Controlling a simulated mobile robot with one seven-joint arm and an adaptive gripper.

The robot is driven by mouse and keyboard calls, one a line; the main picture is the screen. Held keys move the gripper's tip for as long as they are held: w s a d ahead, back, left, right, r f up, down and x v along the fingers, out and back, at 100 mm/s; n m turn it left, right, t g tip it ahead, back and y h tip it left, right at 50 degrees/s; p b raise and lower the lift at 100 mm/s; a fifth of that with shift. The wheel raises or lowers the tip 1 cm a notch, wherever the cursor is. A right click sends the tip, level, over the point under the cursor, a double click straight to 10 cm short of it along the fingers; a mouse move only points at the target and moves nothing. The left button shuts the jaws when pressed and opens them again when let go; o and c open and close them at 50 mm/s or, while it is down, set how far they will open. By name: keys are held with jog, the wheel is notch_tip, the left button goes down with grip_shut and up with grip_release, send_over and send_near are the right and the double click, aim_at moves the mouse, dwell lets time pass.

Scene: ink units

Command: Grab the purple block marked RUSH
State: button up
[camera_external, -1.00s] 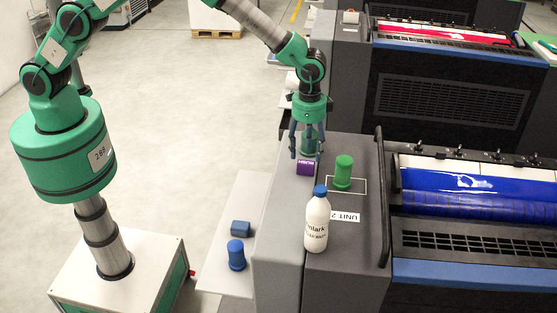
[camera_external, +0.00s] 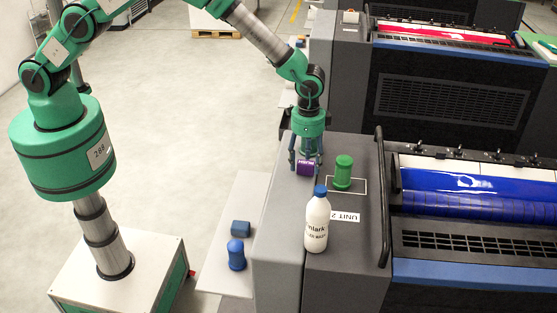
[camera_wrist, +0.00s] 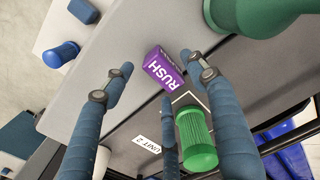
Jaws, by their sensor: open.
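The purple block (camera_external: 306,167), with RUSH in white letters, sits near the left edge of the grey machine top. In the wrist view the block (camera_wrist: 163,68) lies between the fingertips, its RUSH face showing. My gripper (camera_external: 306,159) is open, pointing down, with its blue fingers around the block's upper part. In the wrist view my gripper (camera_wrist: 158,77) has one finger to the left, one to the right and one below the block. Gaps show between the fingers and the block. The fingers partly hide the block in the outside view.
A green ribbed cylinder (camera_external: 343,172) stands in a white outline right of the block. A white bottle with a blue cap (camera_external: 317,220) stands nearer. A blue cylinder (camera_external: 236,254) and a blue block (camera_external: 241,228) are on the lower left shelf. A black rail (camera_external: 382,200) is at right.

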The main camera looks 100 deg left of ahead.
jog(key=shift+f, duration=1)
jog(key=shift+c, duration=0.5)
jog(key=c, duration=1.2)
